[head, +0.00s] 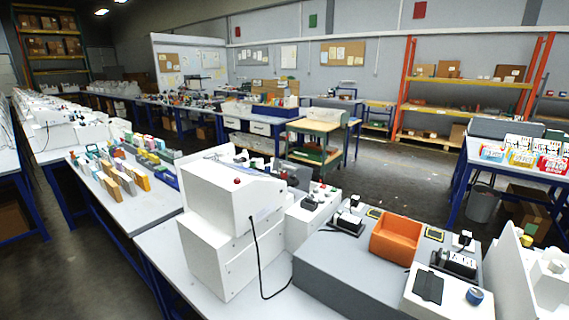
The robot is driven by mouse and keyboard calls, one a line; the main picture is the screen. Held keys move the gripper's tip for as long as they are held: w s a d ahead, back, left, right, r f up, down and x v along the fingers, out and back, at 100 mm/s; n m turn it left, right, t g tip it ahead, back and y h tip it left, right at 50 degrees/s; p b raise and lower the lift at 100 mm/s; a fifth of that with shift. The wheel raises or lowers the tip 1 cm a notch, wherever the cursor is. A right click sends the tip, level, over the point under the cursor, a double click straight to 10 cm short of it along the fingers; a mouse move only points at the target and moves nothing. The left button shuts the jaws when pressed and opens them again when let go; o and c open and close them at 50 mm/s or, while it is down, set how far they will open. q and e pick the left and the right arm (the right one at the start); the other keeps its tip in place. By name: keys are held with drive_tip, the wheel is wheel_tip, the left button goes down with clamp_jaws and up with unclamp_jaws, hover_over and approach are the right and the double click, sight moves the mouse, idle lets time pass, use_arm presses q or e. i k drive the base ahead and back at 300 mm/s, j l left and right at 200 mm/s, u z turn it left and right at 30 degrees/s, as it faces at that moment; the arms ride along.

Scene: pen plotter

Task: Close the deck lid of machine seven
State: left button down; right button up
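Neither of my grippers shows in the head view. No number is readable on any machine, so I cannot tell which one is machine seven. A large white boxy machine (212,255) with a red button on top stands on the near workbench, and a black cable hangs down its side. A grey deck-like unit (335,270) with an orange open bin (397,240) sits to its right. I cannot make out a deck lid or whether one is open. A white machine part (510,275) is cut off at the right edge.
A long bench (130,215) with rows of small coloured boxes runs along the left. A table with red, yellow and blue boxes (520,157) stands at right, beside a grey bin (483,203). Orange shelving (465,85) stands at the back. Open floor (385,165) lies between.

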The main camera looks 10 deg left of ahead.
sight(303, 174)
drive_tip(key=i+j+z, duration=0.25)
drive_tip(key=j, duration=0.25)
drive_tip(key=i+j+z, duration=0.2)
drive_tip(key=j, duration=0.3)
drive_tip(key=j+z, duration=0.25)
drive_tip(key=j, duration=0.3)
drive_tip(key=i+j+z, duration=0.1)
drive_tip(key=j+z, duration=0.15)
drive_tip(key=j, duration=0.35)
